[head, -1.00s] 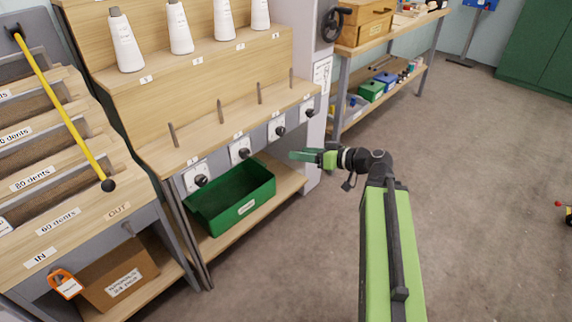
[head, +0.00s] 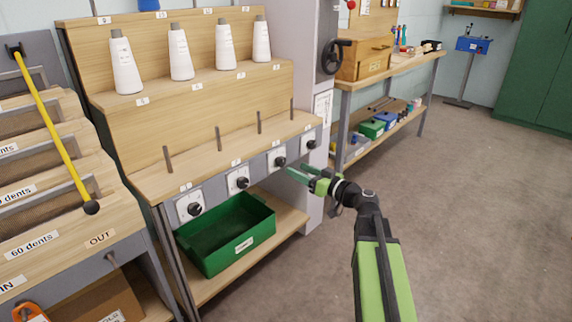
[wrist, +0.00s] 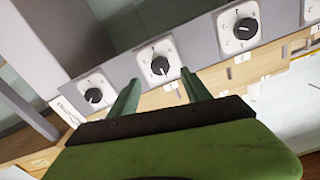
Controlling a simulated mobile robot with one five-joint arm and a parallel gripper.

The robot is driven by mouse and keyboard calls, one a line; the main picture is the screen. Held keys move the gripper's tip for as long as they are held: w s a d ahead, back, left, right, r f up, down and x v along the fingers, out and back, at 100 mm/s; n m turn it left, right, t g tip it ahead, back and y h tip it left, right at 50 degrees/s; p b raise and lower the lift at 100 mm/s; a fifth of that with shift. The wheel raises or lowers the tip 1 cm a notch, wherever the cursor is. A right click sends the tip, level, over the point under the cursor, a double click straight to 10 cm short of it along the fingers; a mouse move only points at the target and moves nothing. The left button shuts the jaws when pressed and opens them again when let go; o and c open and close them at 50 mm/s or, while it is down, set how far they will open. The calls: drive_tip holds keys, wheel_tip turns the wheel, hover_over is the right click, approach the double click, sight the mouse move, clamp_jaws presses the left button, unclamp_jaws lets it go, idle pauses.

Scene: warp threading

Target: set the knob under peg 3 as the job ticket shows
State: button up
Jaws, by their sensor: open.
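The knob under peg 3 (head: 280,161) is a black dial on a white plate, third from the left on the grey strip below the shelf edge; peg 3 (head: 259,122) stands above it. In the wrist view this knob (wrist: 160,66) shows beyond my fingertips, between them, with a pale pointer mark whose setting I cannot read for sure. My gripper (head: 288,173) is open and empty, just in front of and slightly below the knob, apart from it as far as I can tell. It also fills the lower wrist view (wrist: 161,80). A white sheet (head: 322,112) on the grey cabinet is unreadable.
Neighbouring knobs (head: 242,182) and (head: 311,144) sit close on either side. A green bin (head: 215,248) stands on the low shelf below. Cones of white yarn (head: 181,55) stand on the upper ledge. Floor on the right is clear.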

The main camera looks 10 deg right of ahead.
sight(283, 162)
drive_tip(key=x, duration=0.7)
drive_tip(key=shift+w+a, duration=0.1)
clamp_jaws()
